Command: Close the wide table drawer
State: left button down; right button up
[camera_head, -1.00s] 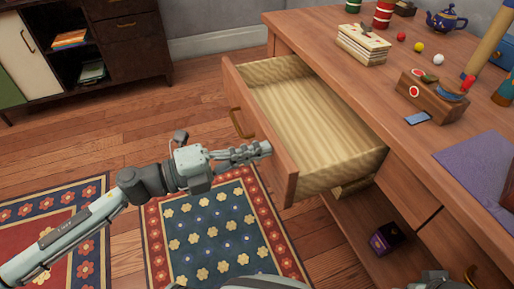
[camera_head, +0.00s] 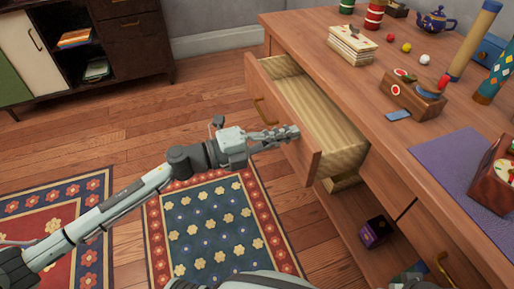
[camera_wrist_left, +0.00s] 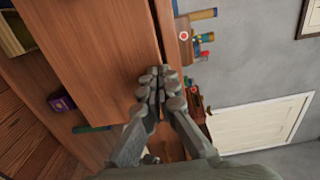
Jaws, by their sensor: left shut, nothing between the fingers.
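The wide table drawer (camera_head: 312,115) is partly pulled out of the wooden table (camera_head: 335,75) and is empty inside. Its front panel (camera_head: 305,160) faces left and carries a brass handle (camera_head: 264,112). My left gripper (camera_head: 294,132) is shut and empty, with its fingertips at the outer face of the front panel, to the near side of the handle. The fingertips appear to touch the panel. In the left wrist view the closed fingers (camera_wrist_left: 157,84) lie against brown wood. My right gripper is not in view.
The tabletop holds a stack of cards (camera_head: 352,44), a wooden box (camera_head: 413,96), a teapot (camera_head: 437,19) and a purple mat (camera_head: 455,168). A purple box (camera_head: 376,232) sits on the lower shelf. A rug (camera_head: 225,225) lies on the floor, which is clear left of the drawer.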

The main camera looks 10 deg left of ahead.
pick_arm(q)
jog(key=p+x, duration=0.2)
jog(key=x, duration=0.9)
jog(key=shift+w+d, duration=0.15)
jog(key=shift+w, duration=0.25)
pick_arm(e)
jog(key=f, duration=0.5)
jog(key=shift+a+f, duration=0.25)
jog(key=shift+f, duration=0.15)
pick_arm(q)
jog(key=shift+f, duration=0.1)
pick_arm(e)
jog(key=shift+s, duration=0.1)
